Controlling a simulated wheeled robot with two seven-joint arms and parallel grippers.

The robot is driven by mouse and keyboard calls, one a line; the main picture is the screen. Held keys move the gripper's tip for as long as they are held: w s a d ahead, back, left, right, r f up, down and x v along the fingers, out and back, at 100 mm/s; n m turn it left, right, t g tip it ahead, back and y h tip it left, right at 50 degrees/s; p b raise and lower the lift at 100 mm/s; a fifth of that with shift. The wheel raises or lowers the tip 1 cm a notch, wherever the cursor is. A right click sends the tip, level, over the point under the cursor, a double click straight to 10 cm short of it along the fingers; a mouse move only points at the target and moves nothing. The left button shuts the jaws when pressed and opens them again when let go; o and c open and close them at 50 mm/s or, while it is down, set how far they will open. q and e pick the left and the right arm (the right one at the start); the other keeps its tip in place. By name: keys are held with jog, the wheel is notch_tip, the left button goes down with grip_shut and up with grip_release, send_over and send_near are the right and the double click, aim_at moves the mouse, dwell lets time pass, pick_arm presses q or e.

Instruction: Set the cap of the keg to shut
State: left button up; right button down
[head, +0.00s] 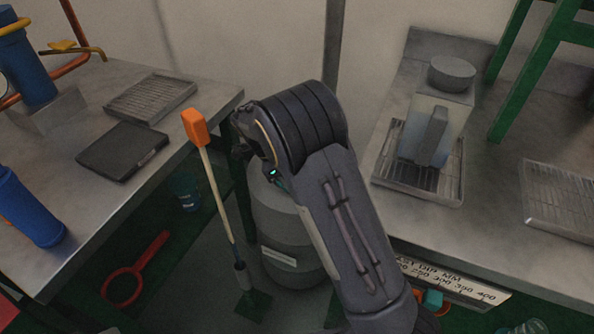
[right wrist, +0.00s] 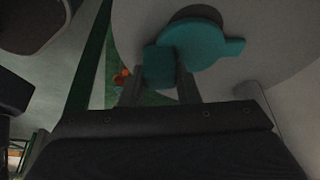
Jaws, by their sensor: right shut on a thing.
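The keg (head: 288,240) is a grey ribbed drum on the floor between the two benches. My right arm covers part of its top in the head view. In the right wrist view the keg's pale round top (right wrist: 275,25) carries a teal cap (right wrist: 205,45) with a block-like tab on its left and a smaller lug on its right. My right gripper (right wrist: 161,82) is shut on the tab of the cap, a finger on either side. Its fingertips are hidden in the head view. The cap's seating cannot be told. My left gripper is not in view.
An orange-headed pole (head: 213,175) stands upright beside the keg. The left bench (head: 130,205) holds a black tray, a rack and blue cylinders. The right bench (head: 500,220) holds a clear container (head: 455,105) on a tray. Floor space around the keg is narrow.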

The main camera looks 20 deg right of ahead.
jog(key=a+m+p, duration=0.1)
jog(key=w+a+m+g+p, duration=0.1)
jog(key=m, duration=0.1)
jog(key=shift+w+r+y, duration=0.1)
jog(key=shift+w+y, duration=0.05)
jog(key=shift+y, duration=0.25)
jog(key=shift+w+a+m+y+p, duration=0.3)
jog(key=shift+w+a+m+p, duration=0.1)
jog(key=shift+m+p, duration=0.4)
jog(key=c, duration=1.1)
grip_release()
notch_tip(320, 180, up, 3)
jog(key=shift+w+f, duration=0.1)
jog(key=s+a+r+p, duration=0.1)
jog(key=s+r, duration=0.2)
jog(key=s, duration=0.1)
jog(key=s+a+r, duration=0.2)
jog(key=s+r, duration=0.1)
jog(key=s, duration=0.1)
jog(key=s+a+r+p, duration=0.1)
jog(key=s+a+r, duration=0.1)
jog(key=s+r, duration=0.2)
jog(key=shift+s+p, duration=0.35)
jog(key=shift+s, duration=0.25)
